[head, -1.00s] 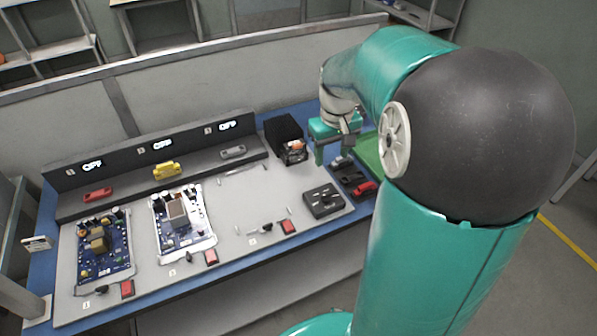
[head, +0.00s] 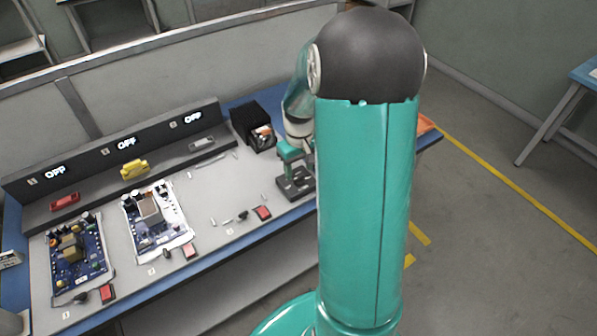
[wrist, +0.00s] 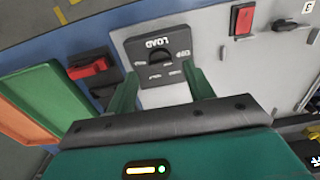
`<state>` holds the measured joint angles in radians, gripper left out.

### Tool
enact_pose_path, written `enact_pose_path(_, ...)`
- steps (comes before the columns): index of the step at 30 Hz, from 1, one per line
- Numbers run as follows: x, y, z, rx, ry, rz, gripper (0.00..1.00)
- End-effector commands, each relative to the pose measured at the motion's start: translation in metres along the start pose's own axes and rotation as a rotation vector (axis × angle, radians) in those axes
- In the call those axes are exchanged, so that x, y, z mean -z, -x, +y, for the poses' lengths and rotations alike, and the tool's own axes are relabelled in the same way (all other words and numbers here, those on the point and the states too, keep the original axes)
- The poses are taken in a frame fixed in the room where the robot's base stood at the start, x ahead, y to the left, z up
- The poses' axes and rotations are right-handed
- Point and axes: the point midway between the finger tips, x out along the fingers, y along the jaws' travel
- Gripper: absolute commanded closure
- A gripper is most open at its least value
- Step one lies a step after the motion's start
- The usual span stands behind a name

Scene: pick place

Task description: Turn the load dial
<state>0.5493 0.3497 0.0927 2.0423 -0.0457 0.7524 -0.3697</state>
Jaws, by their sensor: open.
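The load dial (wrist: 161,56) is a dark round knob on a black box marked LOAD (wrist: 158,42), seen in the wrist view just ahead of my gripper. In the head view the dial box (head: 295,184) sits at the right end of the grey bench panel, partly hidden by my arm. My gripper (wrist: 158,85) is open, its two green fingers apart and pointing at the box's near edge. Nothing is between the fingers, and they appear apart from the knob. In the head view my gripper (head: 291,158) is above the box.
A red-topped switch block (wrist: 88,68) and a green tray (wrist: 40,105) lie left of the box in the wrist view. A red button (wrist: 242,18) is to the right. Two circuit boards (head: 158,222) and a black bin (head: 255,124) stand on the bench.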

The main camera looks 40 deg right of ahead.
Motion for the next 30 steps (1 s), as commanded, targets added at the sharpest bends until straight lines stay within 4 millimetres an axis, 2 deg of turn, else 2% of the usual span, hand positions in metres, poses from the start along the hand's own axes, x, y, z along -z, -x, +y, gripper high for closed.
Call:
enact_pose_path(3, 0.001, -0.015, -0.001, 0.000, 0.002, -0.001, 0.47)
enact_pose_path(6, 0.001, -0.021, -0.001, 0.000, 0.003, 0.000, 0.47)
enact_pose_path(14, 0.001, -0.023, -0.001, -0.001, 0.002, 0.001, 0.47)
enact_pose_path(15, 0.001, -0.023, -0.001, -0.001, 0.002, 0.001, 0.49)
enact_pose_path(21, 0.001, -0.023, -0.001, -0.001, 0.002, 0.001, 0.89)
enact_pose_path(22, 0.001, -0.023, -0.001, -0.001, 0.002, 0.001, 0.92)
enact_pose_path(30, 0.001, -0.023, -0.001, -0.001, -0.017, 0.001, 0.92)
